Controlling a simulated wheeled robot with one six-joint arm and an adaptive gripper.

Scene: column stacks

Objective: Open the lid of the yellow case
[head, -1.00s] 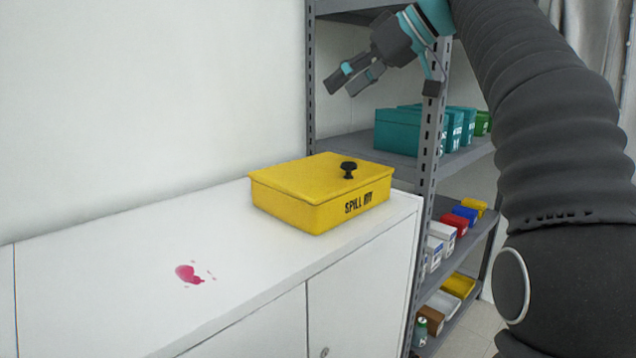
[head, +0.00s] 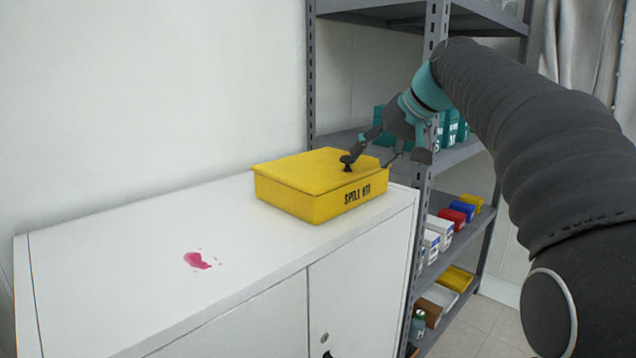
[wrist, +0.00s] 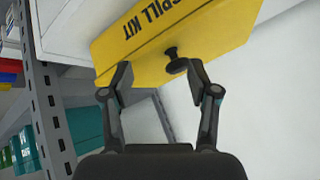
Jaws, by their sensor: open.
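The yellow case (head: 320,207), marked "SPILL KIT", stands on the white cabinet with its lid (head: 300,170) shut. A black knob (head: 347,168) sits on the lid, near its front right part. My gripper (head: 368,160) is open at the lid's right side, close to the knob. I cannot tell whether a finger touches the knob. Nothing is held.
The white cabinet top (head: 130,240) is clear to the left of the case except for a pink spill (head: 197,260). A grey metal shelf (head: 424,215) with boxes stands close on the right. A white wall is behind the case.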

